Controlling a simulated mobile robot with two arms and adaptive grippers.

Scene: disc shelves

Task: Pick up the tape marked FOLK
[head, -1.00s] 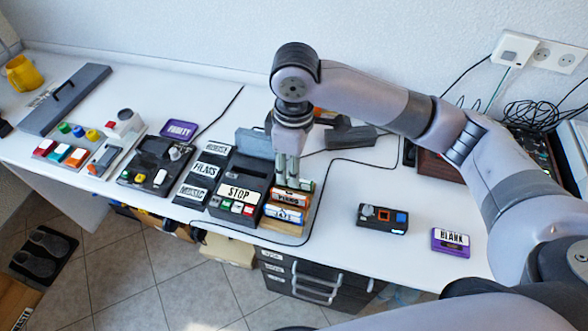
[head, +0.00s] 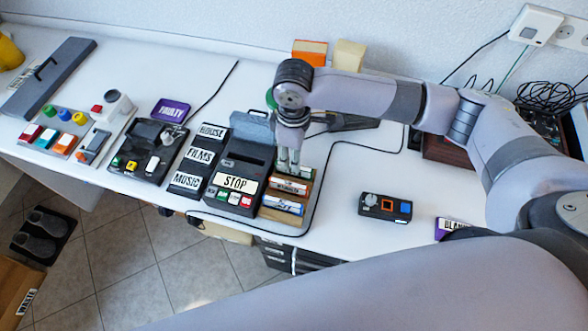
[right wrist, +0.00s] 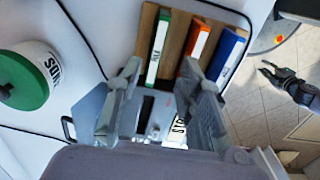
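A wooden rack (head: 298,213) on the desk holds a green tape (right wrist: 158,48), an orange tape (right wrist: 196,48) and a blue tape (right wrist: 226,58). The orange and blue ones also show in the head view, with white labels; I cannot read FOLK on any. My right gripper (head: 289,161) points down over the rear of the rack. In the right wrist view its fingers (right wrist: 165,95) are wide apart with nothing between them, and the green tape lies beyond the gap. My left gripper (right wrist: 267,70) shows only in the right wrist view, over the floor, fingers apart.
A black player labelled STOP (head: 236,183) stands left of the rack. A black cable (head: 330,172) curves round its right side. A small black device (head: 385,208) and a purple BLANK tape (head: 452,227) lie right. A green-and-white can (right wrist: 25,78) stands near my right gripper.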

